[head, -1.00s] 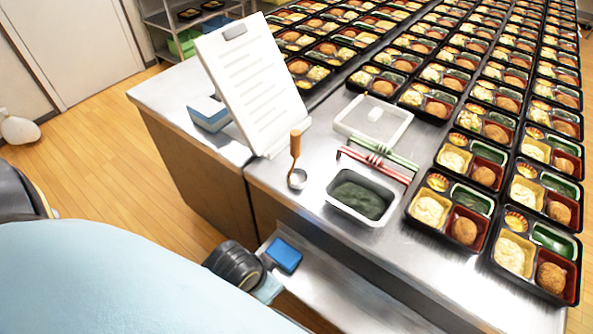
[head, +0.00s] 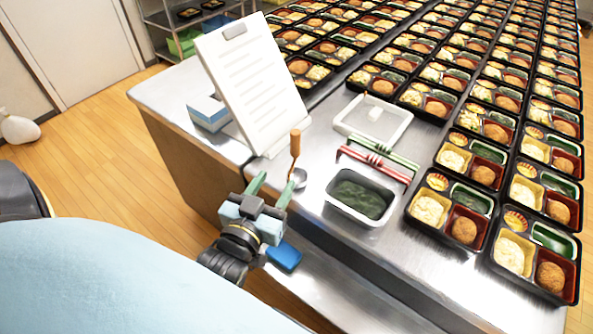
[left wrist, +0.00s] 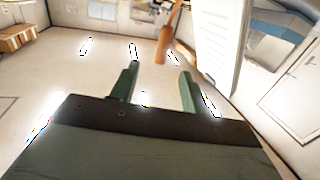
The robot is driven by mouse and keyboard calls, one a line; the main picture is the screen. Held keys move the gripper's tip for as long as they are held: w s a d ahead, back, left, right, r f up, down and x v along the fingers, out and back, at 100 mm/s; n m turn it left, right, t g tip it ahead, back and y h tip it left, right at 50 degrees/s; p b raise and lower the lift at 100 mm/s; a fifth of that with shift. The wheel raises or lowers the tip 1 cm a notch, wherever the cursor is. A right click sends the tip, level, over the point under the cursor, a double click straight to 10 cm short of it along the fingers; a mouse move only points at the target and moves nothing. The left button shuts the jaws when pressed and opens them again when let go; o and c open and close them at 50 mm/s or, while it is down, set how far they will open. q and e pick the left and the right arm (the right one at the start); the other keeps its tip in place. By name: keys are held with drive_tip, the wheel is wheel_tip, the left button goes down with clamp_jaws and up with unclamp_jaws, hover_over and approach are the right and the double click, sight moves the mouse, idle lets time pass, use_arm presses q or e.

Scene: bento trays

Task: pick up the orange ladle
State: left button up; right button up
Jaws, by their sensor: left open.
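The orange-handled ladle (head: 295,146) stands near the front edge of the steel counter, its handle up and its metal bowl at the bottom. Its handle (left wrist: 164,45) also shows in the left wrist view, beyond and between the fingertips. My left gripper (head: 270,186) is open and empty, just in front of the ladle. Its right fingertip is close to the ladle's bowl in the head view; I cannot tell whether they touch. In the left wrist view the two green fingers (left wrist: 158,80) are spread apart. My right gripper is not in view.
A white clipboard stand (head: 252,85) rises behind the ladle. A container of dark green food (head: 335,205), red and green tongs (head: 400,158) and a white tray (head: 352,130) lie to its right. Many bento trays (head: 500,213) fill the counter. A blue item (head: 284,257) lies below.

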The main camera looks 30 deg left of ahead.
sight(293, 144)
use_arm(q)
drive_tip(key=w, duration=0.2)
drive_tip(key=w+a, duration=0.1)
drive_tip(key=w, duration=0.4)
drive_tip(key=shift+w+a+r, duration=0.15)
drive_tip(key=shift+w+a, duration=0.1)
drive_tip(key=shift+w, duration=0.05)
drive_tip(key=w, duration=0.1)
drive_tip(key=w+a, duration=0.1)
drive_tip(key=w, duration=0.3)
drive_tip(key=shift+w+a+r, duration=0.1)
drive_tip(key=shift+w+a, duration=0.1)
drive_tip(key=shift+a, duration=0.1)
clamp_jaws()
